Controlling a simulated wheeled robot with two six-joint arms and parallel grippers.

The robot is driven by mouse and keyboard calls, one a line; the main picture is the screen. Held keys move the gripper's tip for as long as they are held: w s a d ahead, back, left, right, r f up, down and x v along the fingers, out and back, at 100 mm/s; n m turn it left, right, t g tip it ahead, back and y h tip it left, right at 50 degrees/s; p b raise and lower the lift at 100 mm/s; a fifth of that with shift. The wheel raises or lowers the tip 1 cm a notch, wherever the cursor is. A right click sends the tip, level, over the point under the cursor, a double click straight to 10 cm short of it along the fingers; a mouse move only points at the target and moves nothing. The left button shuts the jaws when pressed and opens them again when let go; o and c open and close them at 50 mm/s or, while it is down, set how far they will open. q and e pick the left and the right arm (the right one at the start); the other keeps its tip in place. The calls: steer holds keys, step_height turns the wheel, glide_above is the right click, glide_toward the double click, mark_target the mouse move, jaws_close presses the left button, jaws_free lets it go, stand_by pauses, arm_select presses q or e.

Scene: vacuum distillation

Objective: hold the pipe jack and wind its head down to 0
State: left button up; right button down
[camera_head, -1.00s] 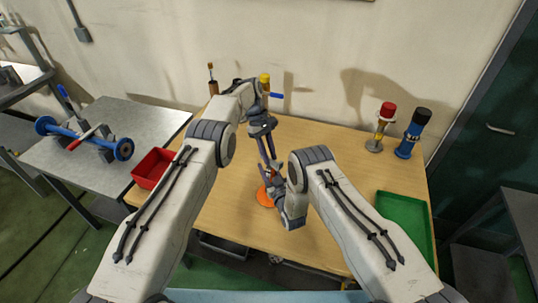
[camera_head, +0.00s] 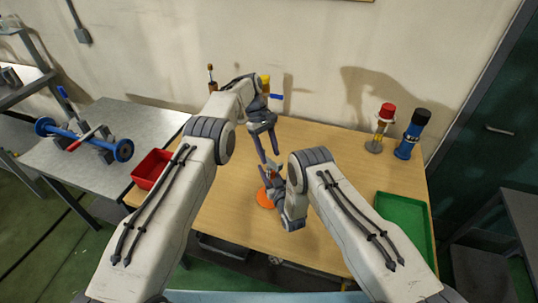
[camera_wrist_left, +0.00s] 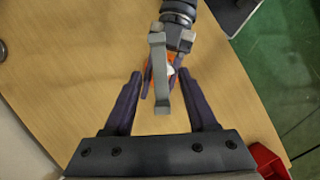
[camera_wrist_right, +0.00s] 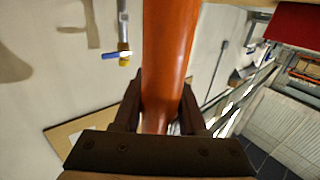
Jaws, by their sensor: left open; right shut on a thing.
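The orange pipe jack stands on the wooden table; its round orange base (camera_head: 265,198) shows in the head view. My right gripper (camera_wrist_right: 162,92) is shut on the jack's orange body (camera_wrist_right: 168,55) in the right wrist view. In the left wrist view the jack's grey bar-shaped head (camera_wrist_left: 159,62) lies between the fingers of my left gripper (camera_wrist_left: 160,75). The left gripper is open, with a gap on both sides of the head. It also shows in the head view (camera_head: 266,150), pointing down over the jack. My arms partly hide the jack; I cannot read any scale.
A red bin (camera_head: 152,168) stands at the table's left edge and a green tray (camera_head: 405,225) at its right. A red-topped stand (camera_head: 382,130) and a blue bottle (camera_head: 411,135) stand at the back right. The table's right middle is clear.

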arm_select(q)
step_height(320, 180, up, 9)
steer(key=shift+f, duration=0.2)
stand_by(0.3)
steer(key=t+y, duration=0.6)
steer(key=t, duration=0.1)
glide_toward(269, 160)
steer(key=shift+g, duration=0.3)
steer(key=x, duration=0.7)
steer(key=shift+s+d+f, duration=0.1)
steer(key=shift+d+f, duration=0.1)
steer(key=shift+f, duration=0.05)
jaws_close()
